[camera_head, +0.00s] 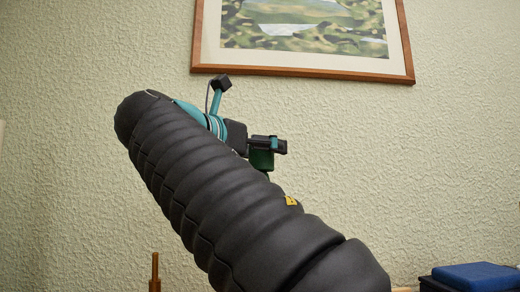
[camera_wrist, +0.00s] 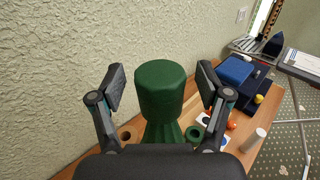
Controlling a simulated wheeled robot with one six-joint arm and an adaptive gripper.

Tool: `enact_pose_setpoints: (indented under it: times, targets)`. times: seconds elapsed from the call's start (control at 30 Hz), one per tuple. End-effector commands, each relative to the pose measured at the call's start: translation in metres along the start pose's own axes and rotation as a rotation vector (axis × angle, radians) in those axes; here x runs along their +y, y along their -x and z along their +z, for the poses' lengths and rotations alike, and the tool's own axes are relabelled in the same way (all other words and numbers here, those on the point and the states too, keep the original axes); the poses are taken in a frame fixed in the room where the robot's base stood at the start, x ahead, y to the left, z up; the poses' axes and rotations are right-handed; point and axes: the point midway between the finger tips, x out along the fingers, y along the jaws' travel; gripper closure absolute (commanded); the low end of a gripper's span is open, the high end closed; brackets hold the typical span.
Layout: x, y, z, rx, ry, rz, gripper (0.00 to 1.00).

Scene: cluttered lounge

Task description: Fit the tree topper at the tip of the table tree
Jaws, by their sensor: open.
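A dark green cylinder (camera_wrist: 160,92) stands between the fingers of my gripper (camera_wrist: 160,88) in the wrist view. The gripper is open, with a gap on each side of the cylinder. Directly below it shows a green, ridged, flaring body (camera_wrist: 162,132), apparently the table tree; its lower part is hidden by my gripper. The cylinder appears to sit at its top, but I cannot tell if it is seated or is the topper. In the head view my gripper (camera_head: 268,145) is at the far end of my arm, with part of the green piece (camera_head: 262,160) showing beneath it.
The wooden table (camera_wrist: 272,108) carries a green ring (camera_wrist: 194,133), an orange ball (camera_wrist: 231,125), a white cylinder (camera_wrist: 254,141) and a blue item (camera_wrist: 235,69). The textured wall (camera_wrist: 60,70) is close on the left. A framed picture (camera_head: 300,72) hangs above.

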Motion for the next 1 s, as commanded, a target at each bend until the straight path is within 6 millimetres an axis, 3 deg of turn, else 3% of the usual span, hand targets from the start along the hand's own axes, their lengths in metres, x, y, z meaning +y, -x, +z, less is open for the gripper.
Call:
enact_pose_setpoints:
  times: [0.17, 0.7, 1.0]
  targets:
    - [0.001, 0.013, 0.000, 0.000, 0.000, 0.003, 0.23]
    - [0.001, 0.102, 0.000, -0.001, 0.000, 0.004, 0.23]
    - [0.000, 0.120, 0.000, 0.000, 0.000, 0.000, 0.23]
